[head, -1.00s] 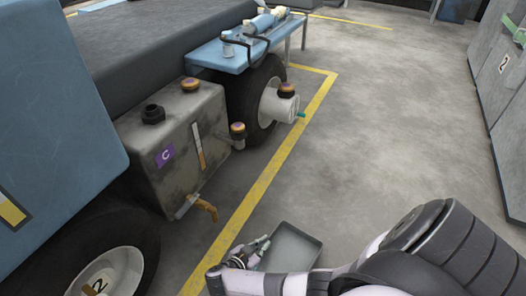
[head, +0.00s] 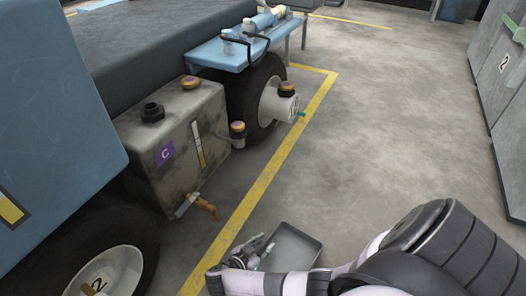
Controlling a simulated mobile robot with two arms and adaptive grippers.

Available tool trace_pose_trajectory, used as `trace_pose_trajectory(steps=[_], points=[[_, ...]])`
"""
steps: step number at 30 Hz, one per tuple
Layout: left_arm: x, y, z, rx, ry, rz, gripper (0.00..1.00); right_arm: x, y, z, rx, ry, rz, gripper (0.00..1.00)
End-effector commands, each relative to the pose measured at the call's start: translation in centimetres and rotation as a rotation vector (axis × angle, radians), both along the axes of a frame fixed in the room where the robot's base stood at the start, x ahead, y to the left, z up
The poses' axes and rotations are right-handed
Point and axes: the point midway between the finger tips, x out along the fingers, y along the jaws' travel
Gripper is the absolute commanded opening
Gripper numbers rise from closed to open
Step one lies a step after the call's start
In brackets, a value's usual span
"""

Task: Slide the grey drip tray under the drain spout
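The grey drip tray (head: 296,245) lies flat on the floor at the bottom middle of the head view, right of the yellow line. The brass drain spout (head: 207,207) sticks out low on the dirty grey tank (head: 180,135), up and left of the tray. The tray is clear of the spout. My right gripper (head: 266,244) is at the tray's left side, its two fingertips parted. Its fingers overlap the tray's left edge in the picture; contact cannot be told. My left gripper is not in view.
A yellow floor line (head: 262,185) runs between tray and vehicle. A dark wheel (head: 112,260) stands at lower left, and another wheel sits behind the tank. A blue shelf (head: 212,55) holds bottles. The floor right of the line is clear up to the grey cabinets (head: 500,90).

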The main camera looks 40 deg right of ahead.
Motion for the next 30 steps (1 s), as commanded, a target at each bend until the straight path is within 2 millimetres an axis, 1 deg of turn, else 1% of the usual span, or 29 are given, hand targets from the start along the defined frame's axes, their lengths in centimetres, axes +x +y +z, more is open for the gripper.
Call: trace_pose_trajectory(steps=[6, 11, 14, 24, 27, 30], points=[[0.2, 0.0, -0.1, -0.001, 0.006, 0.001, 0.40, 0.0, 0.0, 0.0, 0.002, 0.000, 0.000, 0.28], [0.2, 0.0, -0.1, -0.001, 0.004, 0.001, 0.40, 0.0, 0.0, 1.0, 0.001, -0.002, 0.000, 0.28], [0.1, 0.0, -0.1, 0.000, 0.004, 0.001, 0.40, 0.0, 0.0, 2.2, 0.003, -0.002, 0.001, 0.28], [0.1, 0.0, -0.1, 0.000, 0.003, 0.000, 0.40, -0.1, 0.0, 7.4, 0.002, -0.001, -0.001, 0.28], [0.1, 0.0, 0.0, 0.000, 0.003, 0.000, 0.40, 0.0, 0.0, 8.7, 0.001, -0.002, 0.000, 0.28], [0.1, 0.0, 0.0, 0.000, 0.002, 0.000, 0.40, 0.0, 0.0, 9.5, 0.001, -0.001, 0.000, 0.28]])
